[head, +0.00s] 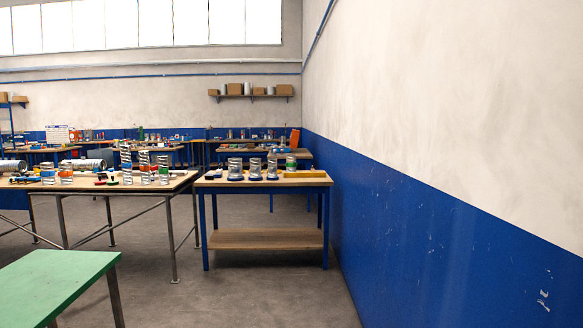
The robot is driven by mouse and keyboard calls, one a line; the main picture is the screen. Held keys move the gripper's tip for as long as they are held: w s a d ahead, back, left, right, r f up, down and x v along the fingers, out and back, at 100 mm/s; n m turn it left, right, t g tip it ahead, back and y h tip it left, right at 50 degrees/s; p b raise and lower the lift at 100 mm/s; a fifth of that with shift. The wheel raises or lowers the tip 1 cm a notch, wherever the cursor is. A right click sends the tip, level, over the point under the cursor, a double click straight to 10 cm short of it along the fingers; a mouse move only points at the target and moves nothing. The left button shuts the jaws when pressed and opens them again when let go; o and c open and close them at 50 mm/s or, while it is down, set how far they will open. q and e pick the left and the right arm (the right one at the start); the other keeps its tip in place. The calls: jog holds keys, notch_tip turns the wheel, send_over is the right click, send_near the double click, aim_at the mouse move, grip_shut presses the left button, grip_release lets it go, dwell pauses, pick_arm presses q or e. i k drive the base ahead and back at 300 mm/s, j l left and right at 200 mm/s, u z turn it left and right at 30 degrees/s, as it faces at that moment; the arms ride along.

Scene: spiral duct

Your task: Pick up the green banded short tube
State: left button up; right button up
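Several spiral metal tubes stand upright on two tables ahead, small in the head view. On the left wooden table (100,188), a tube with a green band (163,171) stands at the right end of the group. On the right blue-legged bench (262,181), another tube with a green band (291,162) stands toward the back. Which one is the short green banded tube is hard to tell at this distance. Neither gripper is in view.
A green-topped table (58,285) is close at the lower left. Grey floor (270,295) is open ahead, up to the bench. A white and blue wall (430,230) runs along the right. More cluttered tables stand at the back.

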aim_at(290, 164)
jog(key=i+u, duration=0.25)
jog(key=i, duration=0.7)
jog(key=i+j, duration=0.15)
jog(key=i, duration=2.3)
jog(key=i+j, duration=0.2)
jog(key=i, duration=2.25)
jog(key=i+j+z, duration=0.1)
jog(key=i+z, duration=0.25)
jog(key=i+j+z, duration=0.35)
jog(key=i, duration=0.15)
jog(key=i+j+z, duration=0.25)
jog(key=i+z, duration=0.15)
